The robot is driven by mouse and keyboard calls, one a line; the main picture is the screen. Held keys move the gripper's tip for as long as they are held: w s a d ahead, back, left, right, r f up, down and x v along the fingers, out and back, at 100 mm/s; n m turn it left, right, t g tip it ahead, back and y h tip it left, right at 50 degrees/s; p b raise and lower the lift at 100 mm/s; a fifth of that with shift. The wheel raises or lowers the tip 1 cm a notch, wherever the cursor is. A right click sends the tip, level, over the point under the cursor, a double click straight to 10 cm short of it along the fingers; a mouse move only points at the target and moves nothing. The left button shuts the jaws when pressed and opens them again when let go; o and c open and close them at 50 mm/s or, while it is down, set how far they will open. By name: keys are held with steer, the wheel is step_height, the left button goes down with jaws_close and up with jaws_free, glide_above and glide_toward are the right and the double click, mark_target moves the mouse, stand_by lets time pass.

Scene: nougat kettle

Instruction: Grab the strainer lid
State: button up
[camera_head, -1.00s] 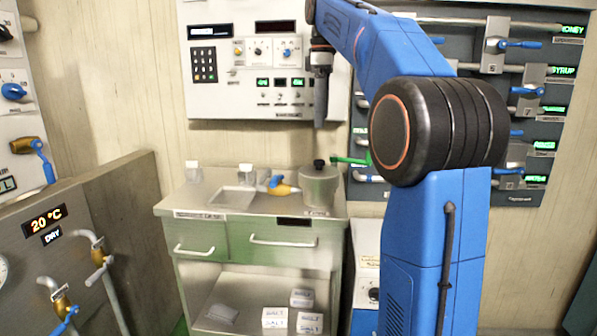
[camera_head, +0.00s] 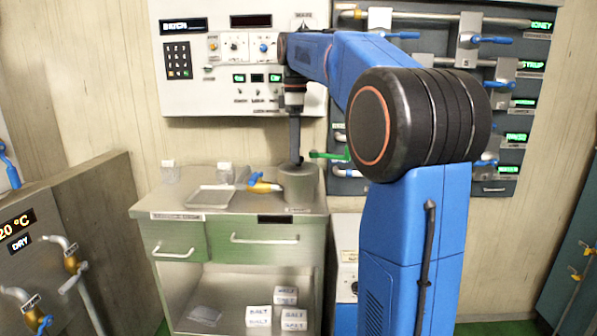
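A steel pot (camera_head: 297,188) stands at the right end of the steel counter, with its strainer lid (camera_head: 307,169) on top. In the earlier frame the lid has a black knob. My arm reaches across from the right, and my gripper (camera_head: 296,158) points straight down at the lid's centre. Its grey tip reaches the knob's place and covers most of it. The fingers are too small and edge-on to show whether they are open, or whether they touch the knob.
A brass valve with a blue handle (camera_head: 262,184) sits just left of the pot, and a green handle (camera_head: 330,155) to its right. A shallow tray (camera_head: 207,208) and small clear jars stand farther left on the counter (camera_head: 235,228). A control panel (camera_head: 220,85) is behind.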

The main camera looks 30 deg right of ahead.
mark_target(299, 169)
steer(key=shift+s+d+f, duration=0.15)
steer(key=shift+f, duration=1.3)
steer(key=shift+s+d+f, duration=0.15)
steer(key=shift+f, duration=1.3)
steer(key=c, duration=0.8)
